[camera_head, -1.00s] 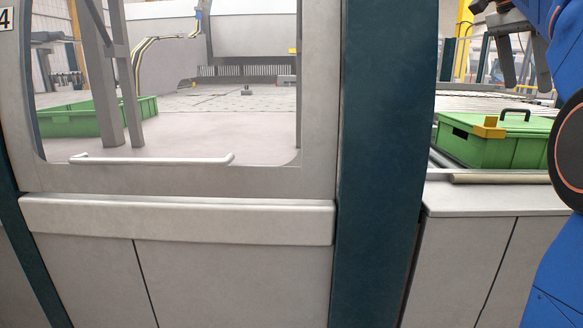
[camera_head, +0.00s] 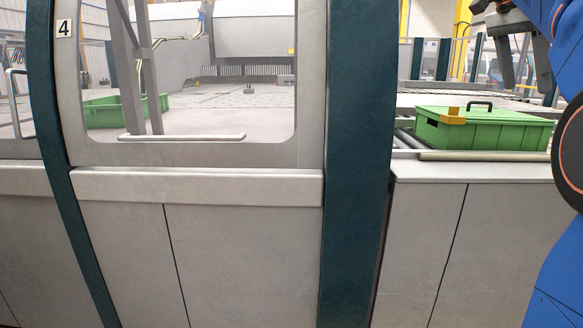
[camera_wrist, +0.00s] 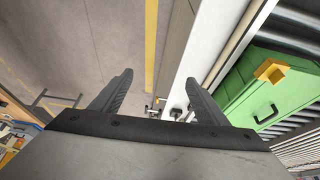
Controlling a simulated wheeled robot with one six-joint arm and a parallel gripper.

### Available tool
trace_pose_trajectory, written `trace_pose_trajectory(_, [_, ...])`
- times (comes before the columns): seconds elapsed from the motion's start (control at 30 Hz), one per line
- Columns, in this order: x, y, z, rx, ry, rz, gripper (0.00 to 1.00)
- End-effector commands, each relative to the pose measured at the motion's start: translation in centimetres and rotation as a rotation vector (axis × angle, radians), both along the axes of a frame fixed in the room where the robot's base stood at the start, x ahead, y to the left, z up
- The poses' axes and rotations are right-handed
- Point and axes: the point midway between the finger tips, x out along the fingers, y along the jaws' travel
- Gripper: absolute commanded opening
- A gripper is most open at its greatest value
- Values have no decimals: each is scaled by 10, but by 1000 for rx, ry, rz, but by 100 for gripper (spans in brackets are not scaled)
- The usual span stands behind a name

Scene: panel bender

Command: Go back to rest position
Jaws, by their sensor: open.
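My gripper (camera_wrist: 158,95) shows in the wrist view with its two dark fingers spread apart and nothing between them. In the head view it is at the upper right (camera_head: 515,58), above and behind the green crate. My blue arm fills the right edge there. A green lidded crate (camera_head: 485,135) with a black handle and a yellow block sits on the roller conveyor, apart from the gripper. In the wrist view the crate (camera_wrist: 285,90) is to the right of the fingers.
A machine enclosure with a window marked 4 and dark teal posts (camera_head: 355,160) stands in front of me. Behind the glass is another green crate (camera_head: 103,112). Grey cabinets (camera_head: 425,245) lie under the conveyor. The wrist view shows floor with a yellow line (camera_wrist: 151,45).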

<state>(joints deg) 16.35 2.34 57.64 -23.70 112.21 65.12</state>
Motion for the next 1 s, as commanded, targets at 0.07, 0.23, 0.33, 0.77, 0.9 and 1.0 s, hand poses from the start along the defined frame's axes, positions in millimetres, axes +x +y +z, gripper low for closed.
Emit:
trace_pose_trajectory(0.07, [-1,4,-4,2,5,27,68])
trace_pose_trajectory(0.23, [-4,12,-13,6,10,95,68])
trace_pose_trajectory(0.33, [-8,19,-21,8,15,147,68])
trace_pose_trajectory(0.77, [-41,75,-96,30,44,546,68])
trace_pose_trajectory(0.9, [-62,102,-141,35,48,730,68])
trace_pose_trajectory(1.0, [-79,121,-176,37,49,858,68])
